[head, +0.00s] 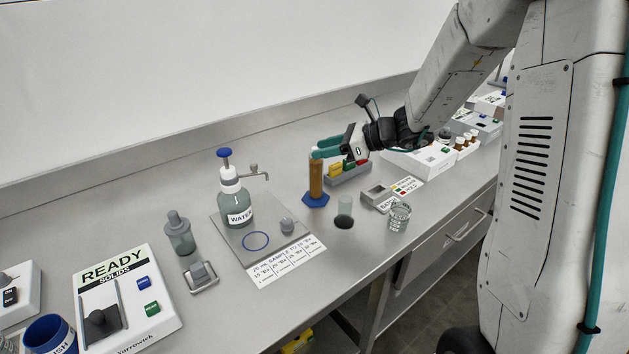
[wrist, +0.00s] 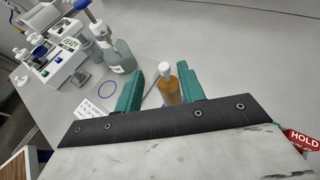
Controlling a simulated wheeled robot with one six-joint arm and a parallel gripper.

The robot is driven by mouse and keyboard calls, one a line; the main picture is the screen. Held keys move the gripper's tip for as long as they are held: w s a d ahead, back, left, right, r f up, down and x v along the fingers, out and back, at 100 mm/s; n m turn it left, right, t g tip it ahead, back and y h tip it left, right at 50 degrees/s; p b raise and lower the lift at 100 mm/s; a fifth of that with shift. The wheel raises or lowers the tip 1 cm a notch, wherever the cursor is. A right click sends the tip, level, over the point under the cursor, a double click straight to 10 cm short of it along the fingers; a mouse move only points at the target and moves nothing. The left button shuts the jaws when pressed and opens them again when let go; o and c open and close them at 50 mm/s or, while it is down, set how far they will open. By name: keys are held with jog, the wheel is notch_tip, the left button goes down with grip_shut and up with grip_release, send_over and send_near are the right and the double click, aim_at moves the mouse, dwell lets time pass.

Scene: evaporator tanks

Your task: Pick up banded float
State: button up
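An amber cylinder (head: 316,180) stands upright on a blue hexagonal base on the bench. In the wrist view the amber cylinder (wrist: 170,92) shows between my fingers, with a white-topped piece (wrist: 166,70) at its upper end. That piece may be the banded float; I cannot make out bands on it. My gripper (head: 327,147) has teal fingers and is at the cylinder's top in the head view. In the wrist view my gripper (wrist: 161,90) is open, with a clear gap beside the left finger. The right finger overlaps the cylinder's edge; contact cannot be told.
A water bottle (head: 236,203) with a blue pump stands left on a grey plate. A rack with coloured blocks (head: 347,172) sits just behind the cylinder. A small glass vessel (head: 344,212) and a glass beaker (head: 399,218) stand in front. A HOLD tag (wrist: 303,140) shows at right.

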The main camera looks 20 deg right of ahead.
jog(key=x, duration=0.5)
jog(key=shift+w+d+r, duration=0.1)
jog(key=shift+w, duration=0.2)
grip_shut()
